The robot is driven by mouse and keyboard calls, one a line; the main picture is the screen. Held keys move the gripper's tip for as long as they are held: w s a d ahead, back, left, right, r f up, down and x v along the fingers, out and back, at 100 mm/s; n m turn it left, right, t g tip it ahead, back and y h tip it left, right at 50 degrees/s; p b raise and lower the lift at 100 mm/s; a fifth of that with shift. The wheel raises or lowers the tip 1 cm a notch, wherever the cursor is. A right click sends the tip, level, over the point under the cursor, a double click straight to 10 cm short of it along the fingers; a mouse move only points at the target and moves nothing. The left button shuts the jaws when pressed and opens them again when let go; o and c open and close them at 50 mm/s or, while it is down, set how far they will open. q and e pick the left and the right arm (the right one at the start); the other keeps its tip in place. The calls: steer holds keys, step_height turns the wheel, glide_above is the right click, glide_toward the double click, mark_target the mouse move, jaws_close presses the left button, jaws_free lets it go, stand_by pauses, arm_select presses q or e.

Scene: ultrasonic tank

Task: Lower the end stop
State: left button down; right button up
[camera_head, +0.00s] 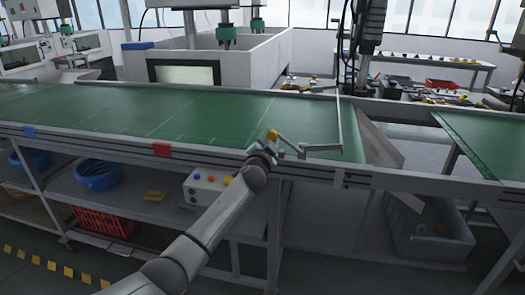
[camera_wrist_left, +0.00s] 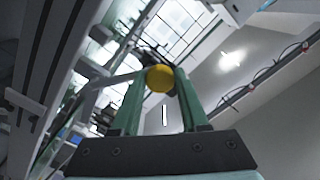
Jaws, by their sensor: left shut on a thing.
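The end stop (camera_head: 322,148) is a thin grey metal arm at the right end of the green conveyor belt. A slim upright bar (camera_head: 340,118) rises at its far end. A yellow knob (camera_head: 272,135) sits at its near end and also shows as a yellow ball in the left wrist view (camera_wrist_left: 160,78). My left gripper (camera_head: 268,143) is at the conveyor's front rail, shut on the yellow knob. In the left wrist view its two green fingers (camera_wrist_left: 160,88) stand on either side of the ball. My right gripper is not in view.
The green conveyor (camera_head: 150,112) runs left to right, its belt bare. A grey tank (camera_head: 275,58) stands behind.

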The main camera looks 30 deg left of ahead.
arm_select(q)
steer(key=shift+w+d+r+m+p, duration=0.15)
steer(key=shift+d+r+m+p, duration=0.15)
steer(key=shift+d+r+m, duration=0.35)
steer(key=shift+w+d+r+m+p, duration=0.15)
steer(key=shift+d+r+m+p, duration=0.45)
steer(key=shift+m, duration=0.45)
steer(key=shift+r, duration=0.15)
steer(key=shift+c, duration=2.2)
jaws_free()
steer(key=v, duration=1.2)
steer(key=shift+s, duration=0.3)
